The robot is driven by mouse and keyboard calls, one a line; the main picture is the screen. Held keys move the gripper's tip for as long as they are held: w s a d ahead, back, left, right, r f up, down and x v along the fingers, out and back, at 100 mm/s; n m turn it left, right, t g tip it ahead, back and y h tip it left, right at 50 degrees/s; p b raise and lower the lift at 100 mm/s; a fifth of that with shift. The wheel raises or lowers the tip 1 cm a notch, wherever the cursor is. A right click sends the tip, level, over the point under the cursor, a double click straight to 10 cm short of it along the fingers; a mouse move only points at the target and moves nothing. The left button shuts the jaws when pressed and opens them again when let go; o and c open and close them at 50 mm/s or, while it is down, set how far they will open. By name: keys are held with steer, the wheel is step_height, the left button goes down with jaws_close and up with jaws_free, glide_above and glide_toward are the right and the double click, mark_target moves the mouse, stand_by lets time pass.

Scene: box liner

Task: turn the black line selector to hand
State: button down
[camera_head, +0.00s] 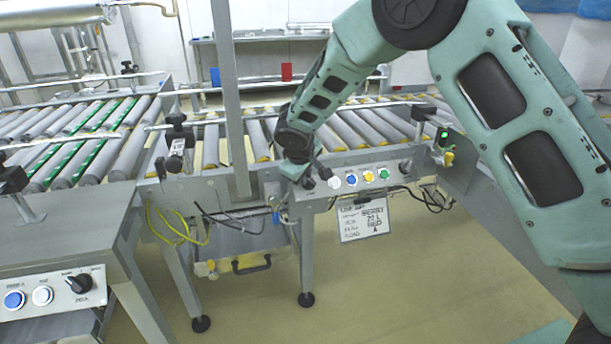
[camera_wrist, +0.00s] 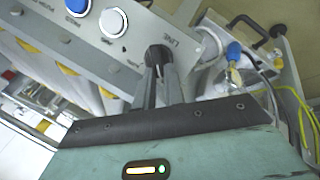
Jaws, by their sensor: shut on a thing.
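The black line selector (camera_wrist: 157,53) is at the end of a grey button panel (camera_wrist: 130,62), beside the printed word LINE. My gripper (camera_wrist: 158,72) is shut on the selector, one finger on each side of it. The fingers cover part of the knob, so I cannot read its exact setting. In the head view my gripper (camera_head: 309,181) reaches down to the left end of the same panel (camera_head: 343,193), and the wrist hides most of the selector there.
White (camera_head: 335,182), blue (camera_head: 351,180), yellow (camera_head: 368,177) and green (camera_head: 384,174) buttons sit right of the selector. A handwritten sign (camera_head: 364,221) hangs below. Roller conveyors (camera_head: 345,133) lie behind. Another black selector (camera_head: 79,284) is on a nearer box at left.

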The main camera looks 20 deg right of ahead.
steer(key=shift+s+d+f, duration=0.1)
steer(key=shift+f, duration=0.2)
steer(key=c, duration=1.5)
jaws_free()
steer(key=shift+r, duration=0.1)
steer(key=shift+a+r, duration=0.2)
steer(key=shift+r, duration=0.3)
steer(key=p+v, duration=0.3)
steer(key=v, duration=1.3)
steer(key=shift+s+a+p, duration=0.15)
steer(key=shift+s+p, duration=0.15)
steer(key=shift+p, duration=0.05)
